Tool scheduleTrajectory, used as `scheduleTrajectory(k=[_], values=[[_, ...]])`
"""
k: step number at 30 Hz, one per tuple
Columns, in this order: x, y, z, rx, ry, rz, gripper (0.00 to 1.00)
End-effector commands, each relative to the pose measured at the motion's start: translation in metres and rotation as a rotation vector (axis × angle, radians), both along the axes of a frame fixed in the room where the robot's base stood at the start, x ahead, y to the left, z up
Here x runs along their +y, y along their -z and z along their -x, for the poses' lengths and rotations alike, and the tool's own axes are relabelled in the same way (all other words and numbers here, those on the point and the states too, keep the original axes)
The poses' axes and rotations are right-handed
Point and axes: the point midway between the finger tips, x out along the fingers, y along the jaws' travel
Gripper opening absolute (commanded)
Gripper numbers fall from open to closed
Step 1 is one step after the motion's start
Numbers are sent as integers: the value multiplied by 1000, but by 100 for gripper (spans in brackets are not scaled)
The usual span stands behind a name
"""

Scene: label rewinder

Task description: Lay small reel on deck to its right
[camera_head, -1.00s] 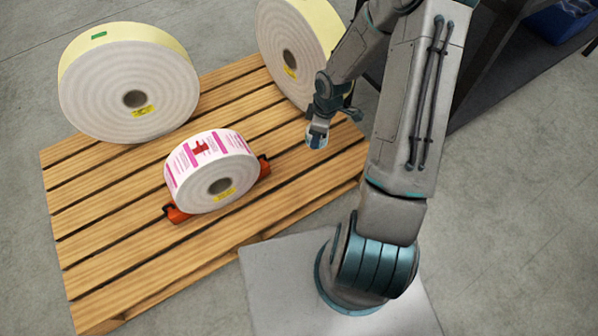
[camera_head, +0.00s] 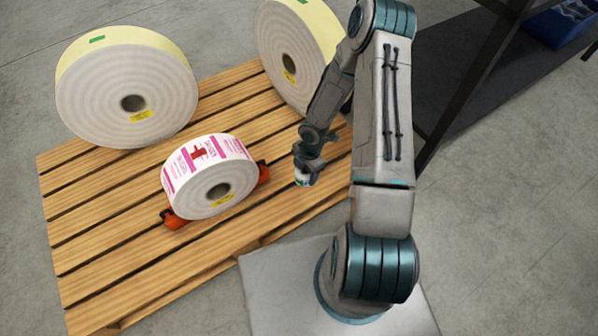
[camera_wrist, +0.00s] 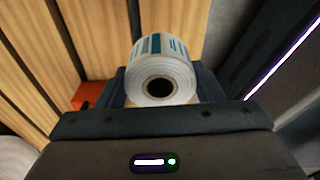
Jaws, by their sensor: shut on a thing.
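The small reel (camera_wrist: 160,72) is a white roll with teal label print and a dark core hole. In the wrist view it sits between the fingers of my gripper (camera_wrist: 160,92), which is shut on it. In the head view my gripper (camera_head: 304,176) is low over the right part of the slatted wooden deck (camera_head: 130,258), and only a small white part of the reel (camera_head: 302,180) shows below the fingers. I cannot tell whether the reel touches the slats. The larger pink-printed reel (camera_head: 210,178) stands on the deck to the left of my gripper.
Orange chocks (camera_head: 175,218) flank the pink-printed reel. Large yellow-edged reels stand at the back left (camera_head: 128,88) and back right (camera_head: 290,50). Bare slats lie between the pink-printed reel and my gripper and along the front. A dark frame with a blue bin (camera_head: 560,24) stands at the right.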

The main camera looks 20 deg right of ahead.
Motion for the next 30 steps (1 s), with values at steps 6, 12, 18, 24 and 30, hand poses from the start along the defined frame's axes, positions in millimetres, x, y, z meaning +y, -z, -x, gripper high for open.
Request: scheduleTrajectory(k=[6, 12, 18, 24, 30], values=[[7, 27, -39, 0, 2, -1, 35], [9, 33, -49, 0, 1, -1, 35], [9, 60, -49, 1, 1, -1, 35], [9, 71, -49, -1, 1, 1, 35], [9, 71, -49, 0, 1, 0, 35]])
